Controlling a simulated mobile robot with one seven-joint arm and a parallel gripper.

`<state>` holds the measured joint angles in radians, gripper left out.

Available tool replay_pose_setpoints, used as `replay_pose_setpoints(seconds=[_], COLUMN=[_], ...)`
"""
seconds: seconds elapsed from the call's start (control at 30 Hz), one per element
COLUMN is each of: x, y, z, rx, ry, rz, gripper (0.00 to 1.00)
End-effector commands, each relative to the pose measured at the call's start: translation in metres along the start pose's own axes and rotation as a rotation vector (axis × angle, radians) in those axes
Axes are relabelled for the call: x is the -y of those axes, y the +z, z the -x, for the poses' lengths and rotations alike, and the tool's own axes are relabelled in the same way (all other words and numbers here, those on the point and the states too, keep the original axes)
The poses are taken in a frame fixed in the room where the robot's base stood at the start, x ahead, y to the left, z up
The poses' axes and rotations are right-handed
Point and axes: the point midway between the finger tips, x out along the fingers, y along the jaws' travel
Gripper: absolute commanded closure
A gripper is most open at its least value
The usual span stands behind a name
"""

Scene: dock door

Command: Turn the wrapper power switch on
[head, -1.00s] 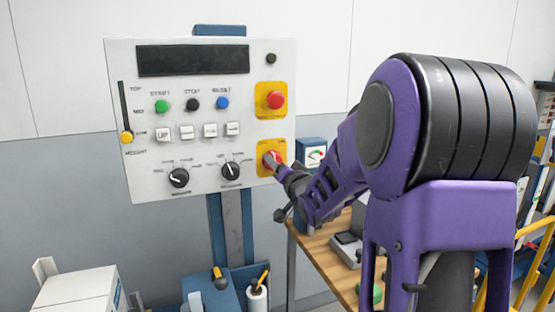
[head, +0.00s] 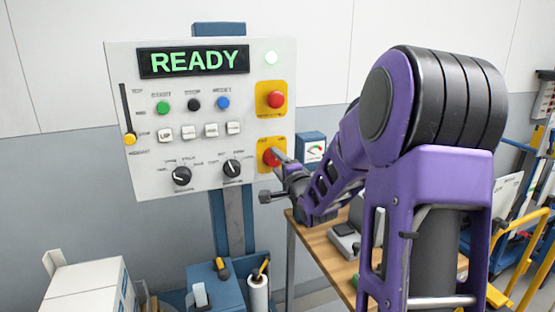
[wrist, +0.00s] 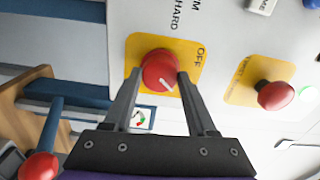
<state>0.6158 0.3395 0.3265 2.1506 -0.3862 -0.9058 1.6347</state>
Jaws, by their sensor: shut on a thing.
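The wrapper power switch is a red rotary knob (head: 269,157) on a yellow plate at the lower right of the white control panel (head: 150,100). The knob also shows in the wrist view (wrist: 158,66), with a white pointer line and "OFF" printed on the plate beside it. My gripper (head: 277,157) reaches it from the right. In the wrist view my gripper's fingers (wrist: 160,77) sit on both sides of the knob, shut on it. The panel display (head: 193,62) reads READY in green, and the round lamp (head: 271,58) glows.
A red mushroom button (head: 276,99) on a yellow plate sits just above the switch. A small gauge box (head: 313,149) is right of the panel, above a wooden table (head: 330,255). A blue bin (head: 215,285) stands below.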

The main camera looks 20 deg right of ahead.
Motion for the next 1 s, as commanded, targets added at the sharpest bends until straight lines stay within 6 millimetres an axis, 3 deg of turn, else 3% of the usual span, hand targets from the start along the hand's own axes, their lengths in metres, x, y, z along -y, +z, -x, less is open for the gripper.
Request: replay_pose_setpoints(seconds=[0.73, 0.77, 0.9, 1.0], x=[0.0014, 0.0014, 0.0011, 0.0008], y=[0.0003, 0.0003, 0.0003, 0.0002], z=[-0.0005, -0.0005, -0.0004, -0.0003], rx=[0.001, 0.001, 0.001, 0.001], ry=[-0.004, -0.004, -0.003, -0.002], rz=[-0.086, -0.086, -0.086, -0.085], gripper=[0.98, 0.39, 0.14, 0.13])
